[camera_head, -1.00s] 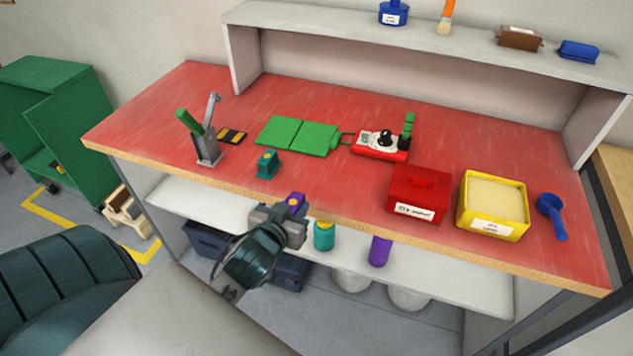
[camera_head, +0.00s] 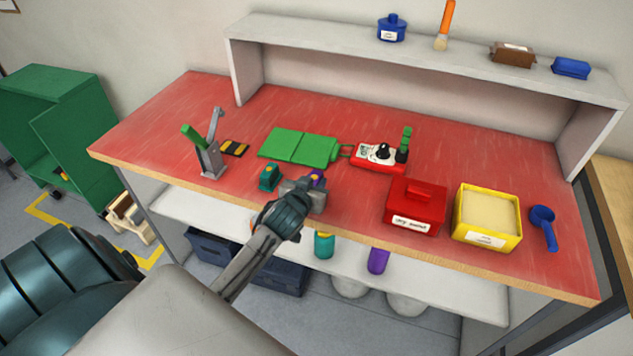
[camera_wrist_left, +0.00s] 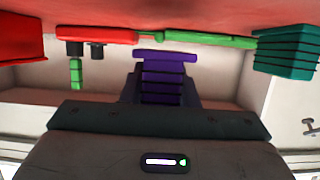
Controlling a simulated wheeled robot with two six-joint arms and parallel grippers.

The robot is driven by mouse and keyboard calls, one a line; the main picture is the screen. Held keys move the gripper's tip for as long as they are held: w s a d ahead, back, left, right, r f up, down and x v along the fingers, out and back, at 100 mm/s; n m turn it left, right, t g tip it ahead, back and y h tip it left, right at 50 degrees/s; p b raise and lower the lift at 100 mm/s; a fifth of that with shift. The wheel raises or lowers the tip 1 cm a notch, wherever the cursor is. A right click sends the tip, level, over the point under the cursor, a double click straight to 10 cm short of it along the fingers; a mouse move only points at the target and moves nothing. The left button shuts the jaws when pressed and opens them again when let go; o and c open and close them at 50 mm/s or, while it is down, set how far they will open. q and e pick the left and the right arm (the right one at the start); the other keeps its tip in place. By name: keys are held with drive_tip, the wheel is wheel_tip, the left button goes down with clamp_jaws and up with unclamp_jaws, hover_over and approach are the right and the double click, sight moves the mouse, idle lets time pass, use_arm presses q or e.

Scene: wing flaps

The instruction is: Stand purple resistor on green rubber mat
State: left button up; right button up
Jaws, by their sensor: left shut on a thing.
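The purple resistor (camera_head: 317,177) is held in my left gripper (camera_head: 309,187), which is shut on it over the front part of the red bench. In the left wrist view the ribbed purple resistor (camera_wrist_left: 163,82) fills the space between the fingers, with its wider end showing beyond them. The green rubber mat (camera_head: 298,147) lies flat on the bench behind the gripper, with a seam across it. Its green edge (camera_wrist_left: 200,41) shows in the left wrist view. The gripper is apart from the mat in the head view. My right gripper is not in view.
A teal ribbed part (camera_head: 269,178) stands just left of the gripper. A red meter (camera_head: 371,163) with a green part beside its dial sits right of the mat. A lever clamp (camera_head: 210,160) is at left. A red box (camera_head: 415,210) and yellow bin (camera_head: 486,242) stand at right.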

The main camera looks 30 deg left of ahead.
sight(316, 183)
use_arm(q)
drive_tip(key=shift+w+a, duration=0.1)
drive_tip(key=shift+w, duration=0.25)
drive_tip(key=shift+w+a+f+p, duration=0.1)
drive_tip(key=shift+w+f+p, duration=0.25)
drive_tip(key=shift+f+p, duration=0.2)
drive_tip(key=shift+w+a+f+p, duration=0.1)
drive_tip(key=shift+w+f+p, duration=0.25)
drive_tip(key=shift+f+p, duration=0.15)
drive_tip(key=shift+f, duration=0.6)
drive_tip(key=shift+f, duration=0.25)
drive_tip(key=o, duration=1.1)
drive_tip(key=shift+r, duration=0.1)
drive_tip(key=shift+c, duration=0.2)
